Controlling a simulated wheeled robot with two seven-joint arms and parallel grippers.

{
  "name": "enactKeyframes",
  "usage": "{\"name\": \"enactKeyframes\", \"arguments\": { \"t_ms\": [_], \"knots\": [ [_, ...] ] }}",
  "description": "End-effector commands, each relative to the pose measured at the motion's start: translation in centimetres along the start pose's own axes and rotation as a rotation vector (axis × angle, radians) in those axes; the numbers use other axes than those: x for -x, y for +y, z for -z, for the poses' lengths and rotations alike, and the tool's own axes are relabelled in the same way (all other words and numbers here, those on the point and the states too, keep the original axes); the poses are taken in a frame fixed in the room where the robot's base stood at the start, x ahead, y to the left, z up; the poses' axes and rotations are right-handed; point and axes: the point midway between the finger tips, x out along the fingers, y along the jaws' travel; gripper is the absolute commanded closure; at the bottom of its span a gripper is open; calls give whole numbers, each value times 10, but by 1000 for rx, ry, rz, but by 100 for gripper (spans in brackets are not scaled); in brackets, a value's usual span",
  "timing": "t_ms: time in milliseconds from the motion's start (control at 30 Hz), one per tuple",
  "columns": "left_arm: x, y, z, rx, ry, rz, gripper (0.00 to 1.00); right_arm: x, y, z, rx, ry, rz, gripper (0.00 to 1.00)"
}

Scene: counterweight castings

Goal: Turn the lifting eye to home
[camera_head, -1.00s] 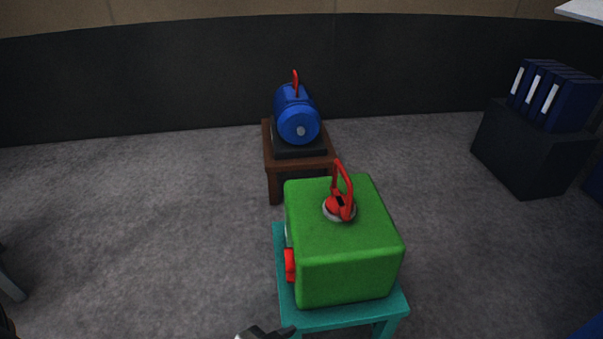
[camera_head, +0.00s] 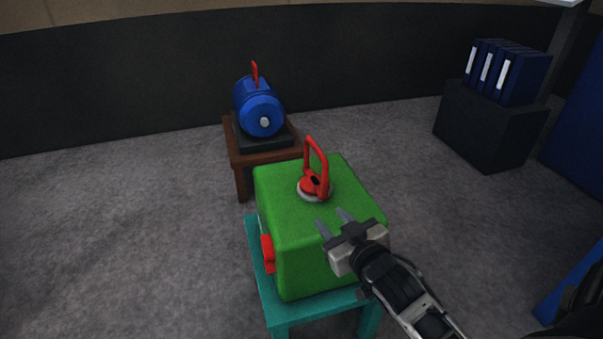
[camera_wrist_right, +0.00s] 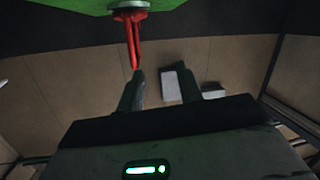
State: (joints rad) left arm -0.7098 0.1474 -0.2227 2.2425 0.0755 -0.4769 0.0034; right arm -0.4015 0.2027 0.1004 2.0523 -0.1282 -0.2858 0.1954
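A green block-shaped casting (camera_head: 320,245) sits on a teal stand (camera_head: 290,318). A red lifting eye (camera_head: 316,165) stands upright on its top, on a pale round base. A second red fitting (camera_head: 267,254) is on the casting's left side. My right gripper (camera_head: 333,220) is open and empty, in front of the lifting eye and apart from it in the head view. In the right wrist view the red eye (camera_wrist_right: 133,35) shows beyond the spread fingers (camera_wrist_right: 170,85), near the left finger; nothing is between them. My left gripper is not in view.
A blue motor-like casting (camera_head: 258,108) with a red eye (camera_head: 255,73) sits on a brown table (camera_head: 262,156) behind. Blue binders (camera_head: 508,72) stand on a dark cabinet (camera_head: 490,124) at the right. The grey floor at left is clear.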

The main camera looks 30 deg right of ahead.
Motion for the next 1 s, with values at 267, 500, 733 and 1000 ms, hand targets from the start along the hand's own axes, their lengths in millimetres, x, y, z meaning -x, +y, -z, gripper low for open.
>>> {"name": "enactKeyframes", "arguments": {
  "t_ms": [267,500,733,1000],
  "knots": [
    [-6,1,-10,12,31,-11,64,-37,58,29,25,166,-126,64],
    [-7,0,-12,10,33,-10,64,-82,64,38,26,165,-125,64],
    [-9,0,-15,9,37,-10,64,-131,69,45,26,163,-124,64],
    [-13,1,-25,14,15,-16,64,-172,74,51,24,161,-123,64]
  ]
}}
